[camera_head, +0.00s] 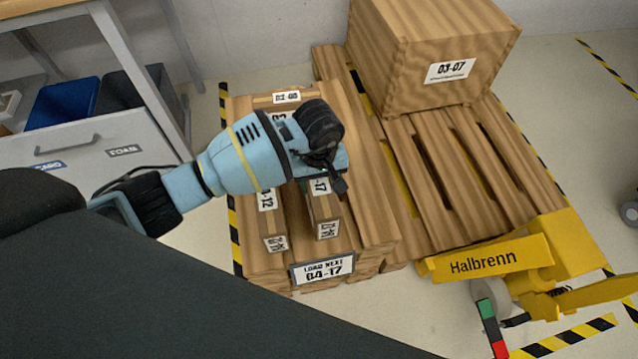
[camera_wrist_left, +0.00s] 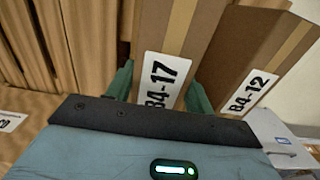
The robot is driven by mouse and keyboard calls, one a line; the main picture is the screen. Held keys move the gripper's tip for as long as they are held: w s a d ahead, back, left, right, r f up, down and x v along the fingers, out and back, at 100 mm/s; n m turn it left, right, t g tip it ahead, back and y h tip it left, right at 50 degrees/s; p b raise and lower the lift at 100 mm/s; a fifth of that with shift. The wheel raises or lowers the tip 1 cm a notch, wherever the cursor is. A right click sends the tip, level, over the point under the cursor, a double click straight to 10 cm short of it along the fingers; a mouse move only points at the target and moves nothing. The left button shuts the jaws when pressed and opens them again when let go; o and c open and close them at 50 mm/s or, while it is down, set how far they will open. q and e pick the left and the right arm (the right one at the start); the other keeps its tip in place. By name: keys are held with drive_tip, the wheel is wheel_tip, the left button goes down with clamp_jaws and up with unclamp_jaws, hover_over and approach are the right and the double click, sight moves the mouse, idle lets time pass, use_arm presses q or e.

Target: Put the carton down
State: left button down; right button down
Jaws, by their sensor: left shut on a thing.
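The carton marked 84-17 (camera_head: 323,211) is a narrow brown box with white labels. It also shows in the left wrist view (camera_wrist_left: 182,28). My left gripper (camera_head: 326,172) is over its top in the head view. In the left wrist view its green fingers (camera_wrist_left: 160,90) are on either side of the carton, shut on it. A similar carton marked 84-12 (camera_head: 269,222) stands close beside it on the left, also visible in the left wrist view (camera_wrist_left: 247,86). I cannot tell whether the held carton touches the surface below. My right gripper is not in view.
A wooden load (camera_head: 365,205) with a sign (camera_head: 322,270) surrounds the cartons. To the right, a large box marked 03-07 (camera_head: 425,60) sits on a slatted pallet (camera_head: 430,195) by a yellow Halbrenn truck (camera_head: 490,260). A drawer unit (camera_head: 85,150) stands left.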

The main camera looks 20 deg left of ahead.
use_arm(q)
drive_tip(key=shift+w+f, duration=0.15)
drive_tip(key=shift+f, duration=0.55)
drive_tip(key=shift+f, duration=0.2)
drive_tip(key=c, duration=0.6)
unclamp_jaws()
drive_tip(key=shift+r, duration=0.35)
wheel_tip(320, 180, up, 10)
drive_tip(key=shift+r+p, duration=0.1)
drive_tip(key=shift+p, duration=0.75)
drive_tip(key=shift+r, duration=0.7)
